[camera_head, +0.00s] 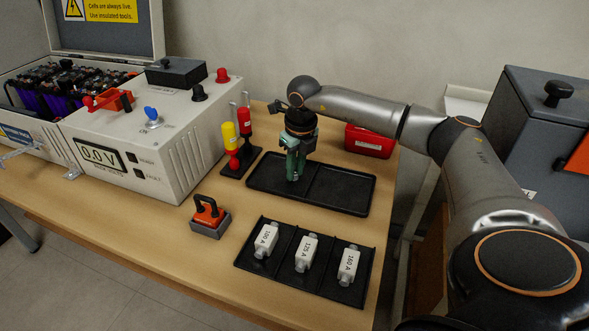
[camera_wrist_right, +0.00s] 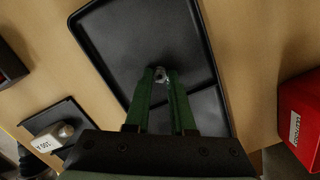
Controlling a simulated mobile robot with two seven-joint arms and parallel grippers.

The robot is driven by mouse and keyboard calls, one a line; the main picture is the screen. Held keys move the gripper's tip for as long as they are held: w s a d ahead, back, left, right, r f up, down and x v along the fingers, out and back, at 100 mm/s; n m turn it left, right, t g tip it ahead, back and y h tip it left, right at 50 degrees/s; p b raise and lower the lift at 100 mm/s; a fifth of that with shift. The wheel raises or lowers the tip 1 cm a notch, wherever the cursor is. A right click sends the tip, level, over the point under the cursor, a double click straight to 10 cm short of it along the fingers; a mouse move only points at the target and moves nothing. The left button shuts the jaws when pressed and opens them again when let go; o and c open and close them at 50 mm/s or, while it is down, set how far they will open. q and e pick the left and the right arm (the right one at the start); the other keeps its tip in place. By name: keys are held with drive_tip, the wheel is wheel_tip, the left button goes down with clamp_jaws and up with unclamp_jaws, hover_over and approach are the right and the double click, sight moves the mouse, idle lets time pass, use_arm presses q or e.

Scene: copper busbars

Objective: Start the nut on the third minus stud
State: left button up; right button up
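My right gripper (camera_head: 295,179) points down with its green fingers over the black two-part tray (camera_head: 340,211). In the right wrist view its fingertips (camera_wrist_right: 161,73) are close together, with a small shiny metal nut (camera_wrist_right: 160,75) between them. The fingers look shut on the nut, low over the tray near its divider. The battery pack (camera_head: 62,84) with dark and purple cells sits at the far left of the head view. I cannot make out the third minus stud there. My left gripper is not in view.
A white meter box (camera_head: 150,165) reading 0.0 V stands beside the pack. Yellow and red-handled tools (camera_head: 231,142) stand in a black holder left of the tray. An orange-handled block (camera_head: 208,217), a tray of white labelled pieces (camera_head: 307,250) and a red bin (camera_head: 369,141) are nearby.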

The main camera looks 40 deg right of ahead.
clamp_jaws()
wheel_tip(320, 180, up, 5)
drive_tip(key=p, duration=0.5)
drive_tip(key=shift+r, duration=0.1)
